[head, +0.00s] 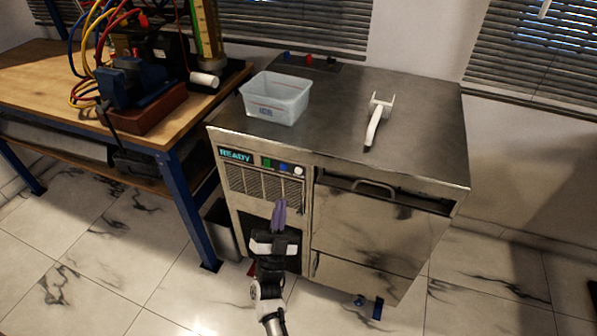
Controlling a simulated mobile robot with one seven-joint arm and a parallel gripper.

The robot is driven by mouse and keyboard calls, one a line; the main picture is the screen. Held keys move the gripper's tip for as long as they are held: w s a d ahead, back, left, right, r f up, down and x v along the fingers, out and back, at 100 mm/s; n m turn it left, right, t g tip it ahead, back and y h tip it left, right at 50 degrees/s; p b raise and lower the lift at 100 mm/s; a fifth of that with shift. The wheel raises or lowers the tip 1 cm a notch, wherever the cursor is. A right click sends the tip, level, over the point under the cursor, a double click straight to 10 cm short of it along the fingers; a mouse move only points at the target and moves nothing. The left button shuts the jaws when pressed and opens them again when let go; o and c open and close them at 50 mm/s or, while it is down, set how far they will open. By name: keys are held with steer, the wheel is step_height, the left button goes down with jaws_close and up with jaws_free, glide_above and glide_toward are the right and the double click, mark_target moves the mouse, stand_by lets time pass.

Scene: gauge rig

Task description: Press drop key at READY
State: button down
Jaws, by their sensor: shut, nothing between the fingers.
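The steel machine (387,230) stands in the middle. Its small display (236,155) at the upper left of the front reads READY in lit letters. To the right of the display, in a row, are a green key (266,162), a blue key (284,166) and a white key (299,171). I cannot read any labels that tell which is the drop key. My gripper (279,206), with purple fingers, is shut and empty. It points up in front of the machine, below the keys and apart from them in the picture.
A clear bin (275,99) marked ICE and a white scoop (376,122) rest on the machine's top. A vented grille (262,186) sits under the keys, and a drawer handle (374,187) to the right. A wooden workbench (170,128) with hoses stands at left.

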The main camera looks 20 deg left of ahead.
mark_target(298, 171)
steer(key=shift+w+d+b, duration=0.1)
steer(key=shift+w+b, duration=1.55)
steer(key=shift+w, duration=2.75)
steer(key=shift+w, duration=0.1)
steer(key=shift+w+b, duration=0.3)
steer(key=shift+b, duration=0.15)
steer(key=shift+w+b, duration=0.4)
steer(key=shift+s+p, duration=0.3)
steer(key=shift+s, duration=0.5)
